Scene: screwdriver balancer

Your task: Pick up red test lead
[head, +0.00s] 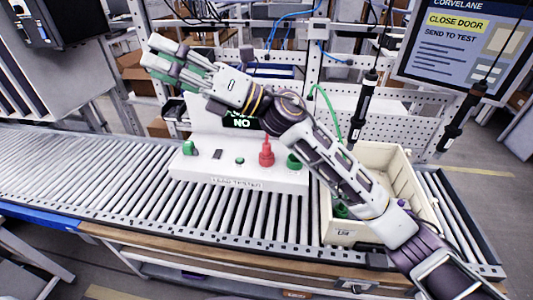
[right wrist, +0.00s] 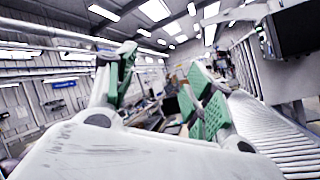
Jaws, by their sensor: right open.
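The red test lead (head: 266,152) shows as an upright red plug-like piece on the top of the white lead tester (head: 238,177). My right gripper (head: 154,55) is open and empty. It is raised above and to the left of the tester, well apart from the red piece, with its green-padded fingers pointing to the upper left. The spread fingers also show in the right wrist view (right wrist: 160,78), with nothing between them. My right arm passes in front of part of the tester's display. My left gripper is not in view.
A cream bin (head: 383,157) stands right of the tester, partly behind my right arm. Two dark screwdrivers (head: 362,108) (head: 459,126) hang at the right. A monitor (head: 466,45) is at the upper right. The roller conveyor (head: 95,165) is clear on the left.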

